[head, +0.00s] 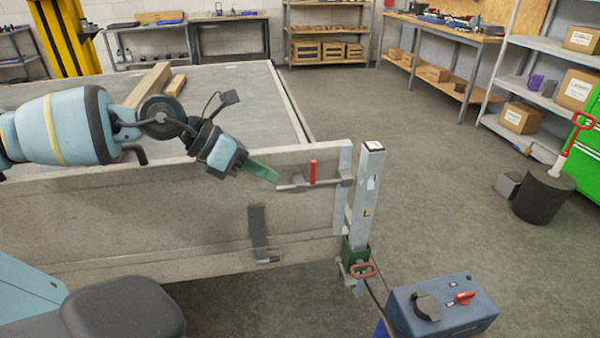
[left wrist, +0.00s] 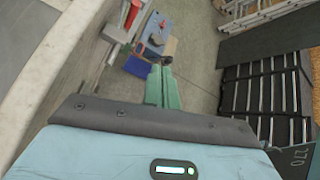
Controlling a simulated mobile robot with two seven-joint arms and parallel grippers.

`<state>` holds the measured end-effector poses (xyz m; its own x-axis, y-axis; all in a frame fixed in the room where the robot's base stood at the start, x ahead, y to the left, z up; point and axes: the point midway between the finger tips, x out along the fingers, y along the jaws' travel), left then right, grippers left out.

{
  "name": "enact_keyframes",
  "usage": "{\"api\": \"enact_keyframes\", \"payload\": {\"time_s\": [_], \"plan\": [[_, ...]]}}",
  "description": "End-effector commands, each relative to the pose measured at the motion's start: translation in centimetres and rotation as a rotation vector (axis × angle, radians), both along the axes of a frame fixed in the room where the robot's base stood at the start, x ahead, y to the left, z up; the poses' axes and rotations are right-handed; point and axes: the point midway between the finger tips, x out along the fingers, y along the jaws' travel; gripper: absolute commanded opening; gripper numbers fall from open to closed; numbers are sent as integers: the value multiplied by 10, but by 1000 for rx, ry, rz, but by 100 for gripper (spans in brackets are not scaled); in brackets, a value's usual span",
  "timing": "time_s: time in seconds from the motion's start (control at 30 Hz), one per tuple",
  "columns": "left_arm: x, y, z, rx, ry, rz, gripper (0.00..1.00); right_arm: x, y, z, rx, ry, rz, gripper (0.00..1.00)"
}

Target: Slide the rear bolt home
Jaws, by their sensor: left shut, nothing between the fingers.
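A grey bolt with an upright red handle (head: 313,172) is mounted near the right end of the trailer's side board (head: 190,212), beside the metal corner post (head: 368,200). Whether its rod enters the post cannot be told. The red handle also shows at the top of the left wrist view (left wrist: 132,13). My left gripper (head: 277,178) has green fingers, closed together and empty. Its tips are just left of the bolt, close to its left end; whether they touch is unclear. The fingers also show in the left wrist view (left wrist: 161,75). My right gripper is out of view.
Wooden beams (head: 150,84) lie on the trailer bed behind the board. A jack with a red handle (head: 362,270) stands at the post's foot. A blue box with a red switch (head: 440,305) stands to its right.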

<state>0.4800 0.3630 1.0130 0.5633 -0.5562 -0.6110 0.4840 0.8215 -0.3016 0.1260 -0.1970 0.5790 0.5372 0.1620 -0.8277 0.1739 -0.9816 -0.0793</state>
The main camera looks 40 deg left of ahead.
Motion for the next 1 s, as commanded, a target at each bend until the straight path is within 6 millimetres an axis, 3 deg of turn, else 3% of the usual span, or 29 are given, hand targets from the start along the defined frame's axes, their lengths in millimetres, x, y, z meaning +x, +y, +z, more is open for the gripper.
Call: {"api": "enact_keyframes", "payload": {"time_s": [0.1,0.33,0.77,1.0], "plan": [[-3,24,17,160,-44,-1,0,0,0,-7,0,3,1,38],[-8,47,35,303,-74,8,0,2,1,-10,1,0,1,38],[-7,48,36,310,-75,8,0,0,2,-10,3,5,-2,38],[2,41,24,307,-73,2,0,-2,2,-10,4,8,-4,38]]}}
